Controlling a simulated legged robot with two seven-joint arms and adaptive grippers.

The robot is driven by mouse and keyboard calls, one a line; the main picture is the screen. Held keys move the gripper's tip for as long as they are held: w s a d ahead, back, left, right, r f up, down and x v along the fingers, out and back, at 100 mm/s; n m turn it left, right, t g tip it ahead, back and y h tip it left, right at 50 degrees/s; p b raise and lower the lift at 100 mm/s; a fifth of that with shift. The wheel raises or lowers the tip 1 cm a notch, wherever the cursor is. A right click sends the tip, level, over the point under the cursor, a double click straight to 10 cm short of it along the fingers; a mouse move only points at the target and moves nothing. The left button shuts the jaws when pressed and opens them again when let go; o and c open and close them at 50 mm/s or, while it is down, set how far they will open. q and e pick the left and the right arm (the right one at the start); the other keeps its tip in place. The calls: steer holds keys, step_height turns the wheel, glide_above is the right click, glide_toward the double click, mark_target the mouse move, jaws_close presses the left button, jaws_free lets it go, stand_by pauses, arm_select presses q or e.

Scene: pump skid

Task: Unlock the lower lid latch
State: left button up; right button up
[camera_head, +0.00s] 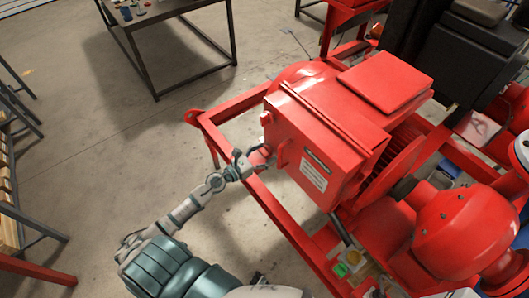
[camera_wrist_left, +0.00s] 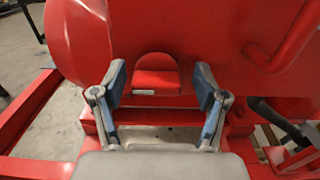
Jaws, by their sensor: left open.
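A red box (camera_head: 325,135) with a lid sits on the pump skid, its side turned toward my left arm. My left gripper (camera_head: 261,158) is at the lower part of that side, with its arm coming in from the left. In the left wrist view the left gripper (camera_wrist_left: 161,88) is open, one blue-padded finger on each side of a red rounded latch tab (camera_wrist_left: 156,70). Gaps show between the tab and both fingers. In the head view the gripper largely hides this spot. An upper latch (camera_head: 267,118) shows higher on the same side. My right gripper is not in view.
The red skid frame (camera_head: 215,133) runs below and around the box. A red handle (camera_head: 281,154) sticks out close to the gripper. Red pump housing (camera_head: 465,232) fills the lower right. A dark table (camera_head: 183,8) stands at the back; the floor between is clear.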

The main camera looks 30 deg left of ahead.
arm_select(q)
steer(key=shift+a, duration=0.1)
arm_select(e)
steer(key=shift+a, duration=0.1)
arm_select(q)
steer(key=shift+a, duration=0.15)
steer(key=shift+c, duration=1.2)
steer(key=shift+a+f, duration=0.1)
steer(key=shift+a, duration=0.05)
steer(key=c, duration=0.4)
steer(key=shift+s, duration=0.1)
steer(key=c, duration=0.5)
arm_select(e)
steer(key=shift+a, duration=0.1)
